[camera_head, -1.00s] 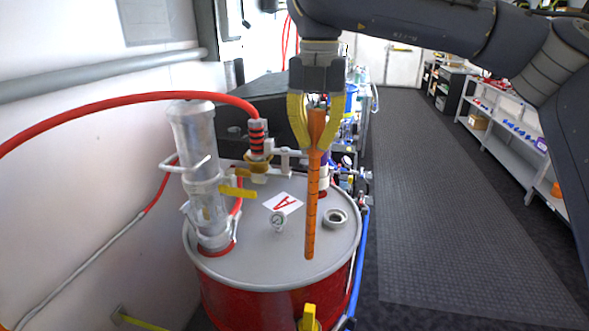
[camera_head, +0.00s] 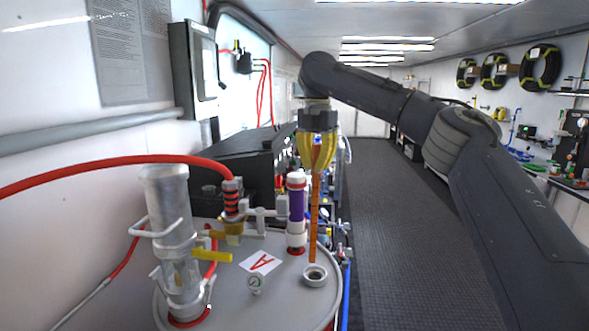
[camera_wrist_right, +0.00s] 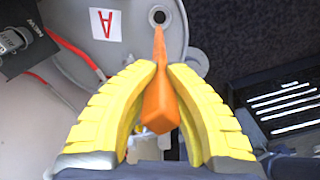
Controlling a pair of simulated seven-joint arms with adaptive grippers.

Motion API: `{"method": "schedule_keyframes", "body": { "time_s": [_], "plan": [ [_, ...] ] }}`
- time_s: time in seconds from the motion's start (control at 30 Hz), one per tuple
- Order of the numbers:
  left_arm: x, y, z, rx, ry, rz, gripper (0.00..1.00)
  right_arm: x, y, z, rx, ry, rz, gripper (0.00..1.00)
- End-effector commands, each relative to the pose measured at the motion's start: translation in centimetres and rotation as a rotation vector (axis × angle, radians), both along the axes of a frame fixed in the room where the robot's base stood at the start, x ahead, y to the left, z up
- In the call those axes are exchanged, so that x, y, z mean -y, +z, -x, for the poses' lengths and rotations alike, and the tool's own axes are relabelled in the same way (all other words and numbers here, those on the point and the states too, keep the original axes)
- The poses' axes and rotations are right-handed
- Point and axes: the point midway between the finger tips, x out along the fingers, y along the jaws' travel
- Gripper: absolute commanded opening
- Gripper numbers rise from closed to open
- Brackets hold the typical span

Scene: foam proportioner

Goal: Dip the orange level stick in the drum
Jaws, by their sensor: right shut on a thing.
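The orange level stick (camera_head: 315,215) hangs upright from my right gripper (camera_head: 316,165), whose yellow fingers are shut on its top. In the head view its lower end appears just above or at the small round opening (camera_head: 315,275) in the drum's grey lid (camera_head: 215,290); I cannot tell whether it has entered. In the right wrist view the stick (camera_wrist_right: 160,95) lies between the yellow fingers (camera_wrist_right: 165,75), and its far end points toward the dark opening (camera_wrist_right: 158,16). My left gripper is not in view.
A red hose (camera_head: 120,170) arches across the left. The floor (camera_head: 400,220) to the right is clear.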

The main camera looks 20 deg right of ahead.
Motion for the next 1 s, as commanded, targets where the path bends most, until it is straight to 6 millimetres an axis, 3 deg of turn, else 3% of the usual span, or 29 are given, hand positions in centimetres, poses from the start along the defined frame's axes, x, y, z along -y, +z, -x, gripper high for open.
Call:
{"method": "schedule_keyframes", "body": {
  "time_s": [0.23,1.0],
  "plan": [
    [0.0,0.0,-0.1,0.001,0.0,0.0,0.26,1.9,-0.6,-0.4,-0.005,-0.05,0.006,0.0],
    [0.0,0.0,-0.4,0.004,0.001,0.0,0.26,1.9,-4.8,-0.4,-0.006,-0.05,0.005,0.0]
  ]
}}
